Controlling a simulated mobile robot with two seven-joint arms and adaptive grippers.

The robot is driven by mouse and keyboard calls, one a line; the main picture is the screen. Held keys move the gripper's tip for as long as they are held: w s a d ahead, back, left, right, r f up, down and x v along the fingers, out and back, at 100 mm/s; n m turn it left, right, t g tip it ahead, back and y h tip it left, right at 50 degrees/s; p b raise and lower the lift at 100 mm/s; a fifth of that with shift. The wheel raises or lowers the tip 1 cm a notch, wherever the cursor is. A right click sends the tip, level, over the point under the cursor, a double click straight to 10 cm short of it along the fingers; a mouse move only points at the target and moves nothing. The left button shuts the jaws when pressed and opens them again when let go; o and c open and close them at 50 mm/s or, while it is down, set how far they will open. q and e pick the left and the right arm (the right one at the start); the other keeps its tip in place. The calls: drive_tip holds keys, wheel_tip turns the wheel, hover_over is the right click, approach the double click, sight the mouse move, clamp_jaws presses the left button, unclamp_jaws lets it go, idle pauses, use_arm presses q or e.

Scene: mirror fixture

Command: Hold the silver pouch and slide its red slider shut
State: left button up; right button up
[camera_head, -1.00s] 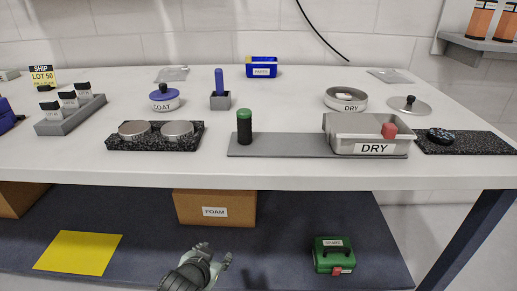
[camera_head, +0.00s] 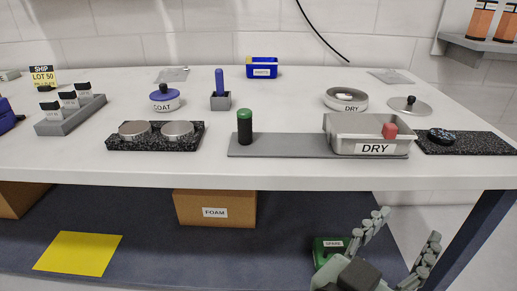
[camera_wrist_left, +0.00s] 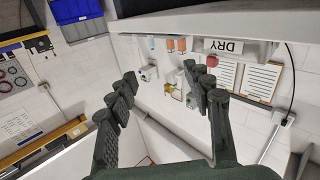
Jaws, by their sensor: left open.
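Two flat, greyish, clear-looking packets lie at the back of the white table in the head view, one at the left (camera_head: 172,74) and one at the right (camera_head: 389,76). They are too small to tell whether either is the silver pouch, and I see no red slider on them. My left gripper (camera_head: 407,228) is open and empty, fingers pointing up, below the table's front edge at the right. Its spread fingers also show in the left wrist view (camera_wrist_left: 160,76), with nothing between them. My right gripper is not in view.
A metal DRY tray (camera_head: 340,146) with a red block (camera_head: 390,131) stands near the front edge. A green-topped cylinder (camera_head: 244,127) stands left of it. The green box (camera_head: 320,253) on the lower shelf is partly hidden by my gripper. The table front (camera_head: 240,176) overhangs the shelf.

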use_arm(q)
drive_tip(key=w+a+r+n+t+y, duration=0.4)
drive_tip(key=w+a+n+t+y, duration=0.1)
drive_tip(key=w+a+y, duration=0.35)
drive_tip(key=n+y, duration=0.7)
drive_tip(key=y, duration=0.3)
approach(246, 121)
drive_tip(key=shift+h, duration=0.25)
drive_tip(key=x, duration=1.1)
drive_tip(key=shift+w+a, duration=0.2)
clamp_jaws()
